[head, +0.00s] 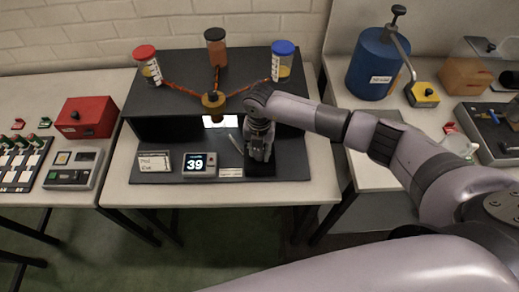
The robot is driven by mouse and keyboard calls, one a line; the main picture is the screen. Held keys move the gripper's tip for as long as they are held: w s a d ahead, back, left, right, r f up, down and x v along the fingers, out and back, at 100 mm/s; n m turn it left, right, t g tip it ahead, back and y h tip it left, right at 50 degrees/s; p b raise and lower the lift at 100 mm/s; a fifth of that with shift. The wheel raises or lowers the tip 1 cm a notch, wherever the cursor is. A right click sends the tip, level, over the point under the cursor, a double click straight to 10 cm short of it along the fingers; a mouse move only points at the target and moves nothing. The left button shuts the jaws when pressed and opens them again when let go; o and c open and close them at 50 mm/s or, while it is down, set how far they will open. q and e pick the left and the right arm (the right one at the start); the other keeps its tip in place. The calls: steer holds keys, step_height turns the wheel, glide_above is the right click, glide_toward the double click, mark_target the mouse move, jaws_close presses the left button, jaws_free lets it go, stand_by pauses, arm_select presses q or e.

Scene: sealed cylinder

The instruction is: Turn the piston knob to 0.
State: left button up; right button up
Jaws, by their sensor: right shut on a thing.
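My right gripper (259,150) points down at the front right of the black station in the middle. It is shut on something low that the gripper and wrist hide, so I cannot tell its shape. No knob marked as the piston knob can be made out in the head view. A blue cylinder (375,65) stands on the right table, with a black knob (398,11) above it and a bent grey rod running down to a yellow gauge-like block (422,95). My left gripper is not in view.
The black station (140,195) has a display (196,165) reading 39 and a small label card (154,162). Red-, black- and blue-lidded jars stand above, joined by orange tubes to a central piece (213,100). A red box (87,117) is left.

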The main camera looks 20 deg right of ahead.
jaws_close()
steer(key=shift+f+n+b, duration=0.15)
steer(key=shift+n+b, duration=0.85)
steer(key=shift+b, duration=0.1)
steer(key=n+b, duration=0.4)
steer(key=shift+n+b, duration=2)
steer(key=shift+r, duration=0.2)
steer(key=o, duration=1)
jaws_free()
steer(key=shift+c, duration=0.2)
